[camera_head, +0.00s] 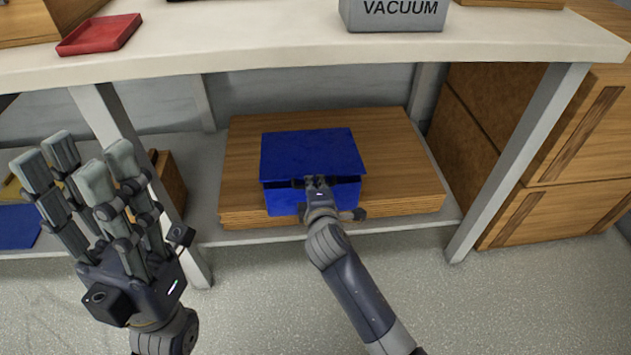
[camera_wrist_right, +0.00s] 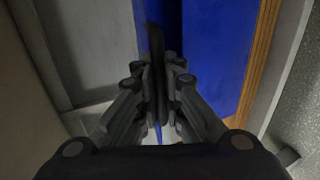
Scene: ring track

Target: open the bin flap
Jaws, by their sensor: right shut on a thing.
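The blue bin (camera_head: 285,201) sits on a wooden board on the shelf under the table. Its blue flap (camera_head: 310,152) covers the top, and a dark gap shows between the flap's front edge and the bin's front wall. My left gripper (camera_head: 92,160) is open and empty, raised at the left, away from the bin.
The white table (camera_head: 270,45) overhangs the bin, with a grey vacuum box (camera_head: 393,14) and a red tray (camera_head: 99,34) on it. Table legs (camera_head: 520,160) stand either side. A wooden cabinet (camera_head: 565,150) is at the right. The wooden board (camera_head: 405,175) extends around the bin.

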